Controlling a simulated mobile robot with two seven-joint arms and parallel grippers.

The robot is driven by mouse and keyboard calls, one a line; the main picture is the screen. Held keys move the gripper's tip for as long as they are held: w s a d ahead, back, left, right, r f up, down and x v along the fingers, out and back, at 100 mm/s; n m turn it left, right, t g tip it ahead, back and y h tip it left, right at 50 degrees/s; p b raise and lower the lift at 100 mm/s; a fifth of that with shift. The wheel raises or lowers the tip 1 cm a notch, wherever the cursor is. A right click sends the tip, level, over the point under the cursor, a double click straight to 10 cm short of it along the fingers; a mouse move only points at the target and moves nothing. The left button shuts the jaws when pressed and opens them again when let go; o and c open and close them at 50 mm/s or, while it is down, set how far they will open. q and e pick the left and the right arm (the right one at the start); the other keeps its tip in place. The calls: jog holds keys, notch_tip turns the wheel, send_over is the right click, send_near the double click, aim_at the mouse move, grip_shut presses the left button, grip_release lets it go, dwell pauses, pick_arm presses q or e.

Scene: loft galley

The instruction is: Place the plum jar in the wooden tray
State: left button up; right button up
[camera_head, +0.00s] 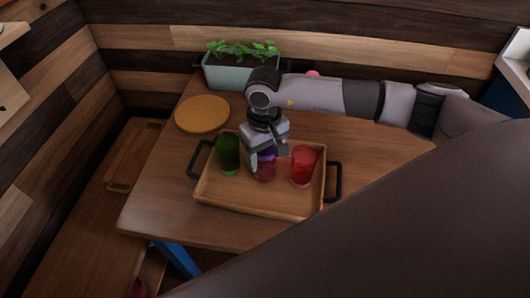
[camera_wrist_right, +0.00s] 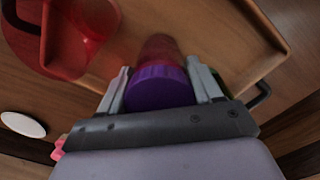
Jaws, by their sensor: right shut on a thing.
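The plum jar (camera_head: 264,172) has a purple lid and a dark reddish body. It is upright in the middle of the wooden tray (camera_head: 244,201), between a green glass and a red glass. My right gripper (camera_head: 267,156) reaches down from above and is shut on the jar near its lid. In the right wrist view the purple lid of the jar (camera_wrist_right: 158,88) sits between the two fingers (camera_wrist_right: 161,90). I cannot tell whether the jar's base touches the tray floor. My left gripper is not in view.
The green glass (camera_head: 228,153) is left of the jar and the red glass (camera_head: 302,166) right of it, both in the tray. The tray has black side handles. A round wooden board (camera_head: 202,114) and a planter (camera_head: 240,75) stand behind it on the table.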

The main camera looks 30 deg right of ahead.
jog(key=shift+f, duration=0.15)
jog(key=o, duration=1.5)
jog(key=shift+c, duration=0.2)
jog(key=shift+r, duration=0.25)
notch_tip(320, 180, up, 12)
jog(key=shift+f+b, duration=0.1)
jog(key=shift+b, duration=0.7)
jog(key=shift+a, duration=0.1)
